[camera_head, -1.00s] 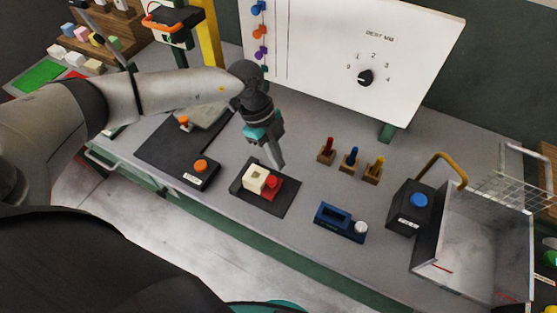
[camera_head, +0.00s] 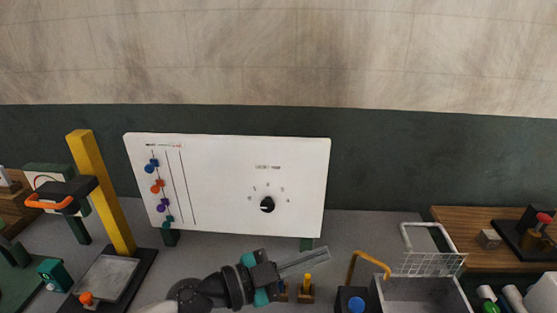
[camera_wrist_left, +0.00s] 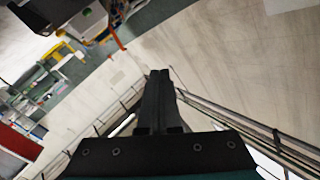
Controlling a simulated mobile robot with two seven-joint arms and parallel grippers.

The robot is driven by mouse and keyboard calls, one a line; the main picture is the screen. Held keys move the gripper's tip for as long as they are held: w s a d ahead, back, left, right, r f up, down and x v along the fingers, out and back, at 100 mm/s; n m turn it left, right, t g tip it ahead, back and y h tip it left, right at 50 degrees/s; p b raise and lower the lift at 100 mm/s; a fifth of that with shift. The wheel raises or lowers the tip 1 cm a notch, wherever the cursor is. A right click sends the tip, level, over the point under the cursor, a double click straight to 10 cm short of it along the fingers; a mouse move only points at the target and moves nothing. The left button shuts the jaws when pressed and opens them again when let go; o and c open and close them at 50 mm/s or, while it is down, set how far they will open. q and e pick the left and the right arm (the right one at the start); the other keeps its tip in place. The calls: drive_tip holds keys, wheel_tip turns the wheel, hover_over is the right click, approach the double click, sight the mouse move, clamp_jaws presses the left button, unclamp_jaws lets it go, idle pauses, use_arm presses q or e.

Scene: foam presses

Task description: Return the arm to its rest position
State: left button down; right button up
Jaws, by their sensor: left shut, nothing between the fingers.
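My left gripper (camera_head: 303,262) shows at the bottom middle of the head view, its arm coming in from the lower left. Its fingers are together and empty, pointing right, in front of the white panel's lower edge. In the left wrist view the closed fingers (camera_wrist_left: 160,95) stand in the middle with nothing between them. The wrist camera looks across the room toward a pale wall. My right gripper is in neither view.
A white panel (camera_head: 215,185) with a black dial (camera_head: 267,205) stands behind. A yellow post (camera_head: 100,190) is at left. A yellow peg (camera_head: 307,281), blue button (camera_head: 356,304) and grey bin with a wire basket (camera_head: 430,264) are close to the right of the gripper.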

use_arm(q)
wheel_tip(320, 180, up, 4)
drive_tip(key=w+a+n+t+y, duration=0.2)
drive_tip(key=w+a+n+t, duration=0.1)
drive_tip(key=n+t, duration=0.35)
drive_tip(key=a+f+n+t+y, duration=0.3)
drive_tip(key=a+f+n+y, duration=0.2)
drive_tip(key=a+n+y, duration=0.55)
drive_tip(key=s+a+f+n+g+y, duration=0.1)
drive_tip(key=s+a+f+g+y, duration=0.3)
drive_tip(key=s+a+f+g, duration=0.4)
drive_tip(key=s+f+g, duration=0.2)
drive_tip(key=s+f, duration=0.1)
drive_tip(key=s, duration=0.4)
drive_tip(key=s+f+g, duration=0.3)
drive_tip(key=s+f, duration=0.1)
drive_tip(key=s, duration=0.3)
wheel_tip(320, 180, down, 33)
drive_tip(key=s+m+g+b, duration=0.1)
drive_tip(key=s+g+b, duration=0.15)
drive_tip(key=b, duration=0.75)
drive_tip(key=s+a+f+b, duration=0.1)
drive_tip(key=s+f+b, duration=0.3)
drive_tip(key=s+f, duration=0.3)
drive_tip(key=s+a+f+b, duration=0.2)
drive_tip(key=s+f+b, duration=0.2)
drive_tip(key=s+f, duration=0.4)
wheel_tip(320, 180, down, 6)
drive_tip(key=shift+f+b, duration=0.25)
drive_tip(key=shift+b, duration=0.1)
